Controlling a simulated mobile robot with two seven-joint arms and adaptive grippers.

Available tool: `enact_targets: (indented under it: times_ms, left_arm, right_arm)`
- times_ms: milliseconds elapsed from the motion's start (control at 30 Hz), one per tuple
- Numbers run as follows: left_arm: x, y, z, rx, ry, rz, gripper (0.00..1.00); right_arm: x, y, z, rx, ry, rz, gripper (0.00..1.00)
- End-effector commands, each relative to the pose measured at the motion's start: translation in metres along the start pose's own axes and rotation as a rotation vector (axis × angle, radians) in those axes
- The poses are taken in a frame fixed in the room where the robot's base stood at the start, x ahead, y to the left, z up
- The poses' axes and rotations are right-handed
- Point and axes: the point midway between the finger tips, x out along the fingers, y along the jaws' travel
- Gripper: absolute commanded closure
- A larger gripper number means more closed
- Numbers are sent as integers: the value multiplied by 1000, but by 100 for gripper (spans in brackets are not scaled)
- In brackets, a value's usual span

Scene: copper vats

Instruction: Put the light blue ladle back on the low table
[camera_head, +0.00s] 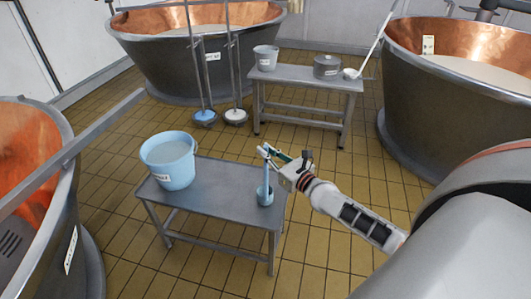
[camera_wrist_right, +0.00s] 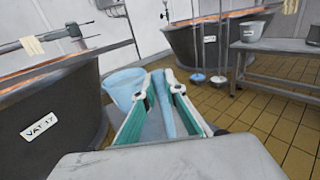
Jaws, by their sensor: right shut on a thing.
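My right gripper (camera_head: 272,153) is shut on the upper handle of the light blue ladle (camera_head: 265,192). The ladle hangs upright, bowl down, at the right end of the low grey table (camera_head: 215,192). Its bowl looks at or just above the tabletop; I cannot tell if it touches. In the right wrist view the ladle's handle (camera_wrist_right: 163,100) stands between the two fingers (camera_wrist_right: 160,92). My left gripper is out of view.
A light blue bucket (camera_head: 168,160) stands on the table's left end; the tabletop between is clear. A second table (camera_head: 300,75) behind holds a grey bucket (camera_head: 266,58), a pot (camera_head: 327,66) and a white ladle (camera_head: 352,73). Copper vats (camera_head: 165,65) stand around.

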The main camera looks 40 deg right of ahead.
Motion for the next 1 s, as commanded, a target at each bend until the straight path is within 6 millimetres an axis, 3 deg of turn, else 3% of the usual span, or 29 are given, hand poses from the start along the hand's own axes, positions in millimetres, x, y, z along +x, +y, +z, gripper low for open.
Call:
enact_targets:
  times_ms: [200,233,267,300,700,1000]
  left_arm:
    - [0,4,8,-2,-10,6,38]
    - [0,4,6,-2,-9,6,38]
    - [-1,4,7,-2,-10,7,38]
    - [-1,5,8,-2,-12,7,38]
    - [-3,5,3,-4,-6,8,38]
    - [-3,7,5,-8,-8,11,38]
  right_arm:
    - [0,0,-4,1,0,0,100]
    - [0,0,-2,1,0,0,81]
    - [0,0,-2,1,-1,0,74]
    - [0,0,-2,1,-1,0,72]
    - [0,0,4,0,-3,0,72]
    - [-46,0,0,-3,3,1,72]
